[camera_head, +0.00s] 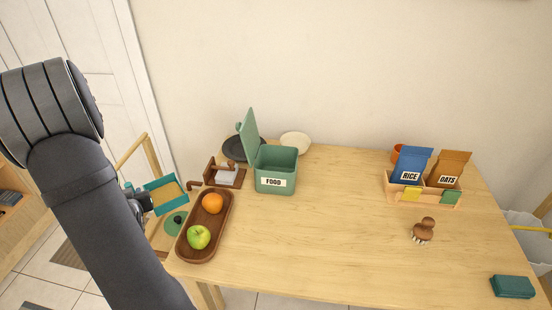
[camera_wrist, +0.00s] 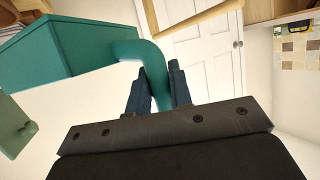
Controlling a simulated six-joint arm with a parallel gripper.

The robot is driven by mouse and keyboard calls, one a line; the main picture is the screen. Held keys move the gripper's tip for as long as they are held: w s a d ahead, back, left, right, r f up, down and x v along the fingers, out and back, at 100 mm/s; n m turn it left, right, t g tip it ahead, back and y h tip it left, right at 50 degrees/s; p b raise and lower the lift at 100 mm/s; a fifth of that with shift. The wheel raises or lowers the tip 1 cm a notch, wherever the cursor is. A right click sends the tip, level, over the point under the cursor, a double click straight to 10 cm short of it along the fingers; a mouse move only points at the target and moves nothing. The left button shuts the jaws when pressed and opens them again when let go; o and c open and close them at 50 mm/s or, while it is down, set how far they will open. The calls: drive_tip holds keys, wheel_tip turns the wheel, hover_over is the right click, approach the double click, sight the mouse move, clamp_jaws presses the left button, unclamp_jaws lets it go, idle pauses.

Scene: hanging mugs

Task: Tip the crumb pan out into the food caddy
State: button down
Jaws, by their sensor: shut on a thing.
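The crumb pan (camera_head: 165,196) is a teal, square-sided pan off the left end of the table. A tan layer shows inside it; I cannot make out single crumbs. My gripper (camera_head: 143,201) is shut on its handle; in the wrist view the fingers (camera_wrist: 157,88) close around the curved teal handle (camera_wrist: 150,58), and the pan body (camera_wrist: 40,48) fills the upper left. The food caddy (camera_head: 275,183) is a green bin labelled FOOD at the back left of the table. Its lid (camera_head: 249,137) stands open on its left side. The pan is left of the caddy and apart from it.
A wooden tray (camera_head: 184,251) with an orange (camera_head: 212,203) and a green apple (camera_head: 198,237) lies between pan and caddy. A brown stand (camera_head: 238,180) is beside the caddy. A box with RICE and OATS packets (camera_head: 425,190) and a brush (camera_head: 423,231) are right. The table's middle is clear.

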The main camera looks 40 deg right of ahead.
drive_tip(key=w+d+r+m+g+h, duration=0.2)
drive_tip(key=w+d+r+m+h, duration=0.2)
drive_tip(key=d+r, duration=0.5)
drive_tip(key=w+d+r+m+g+h, duration=0.35)
drive_tip(key=d+r, duration=0.45)
drive_tip(key=d, duration=0.3)
drive_tip(key=d+r+m+g+h, duration=0.2)
drive_tip(key=d+m+g, duration=0.6)
drive_tip(key=d, duration=1.7)
drive_tip(key=shift+w+d+r+h, duration=0.25)
drive_tip(key=shift+d+r+h, duration=0.1)
drive_tip(key=shift+h, duration=0.3)
drive_tip(key=shift+a, duration=0.1)
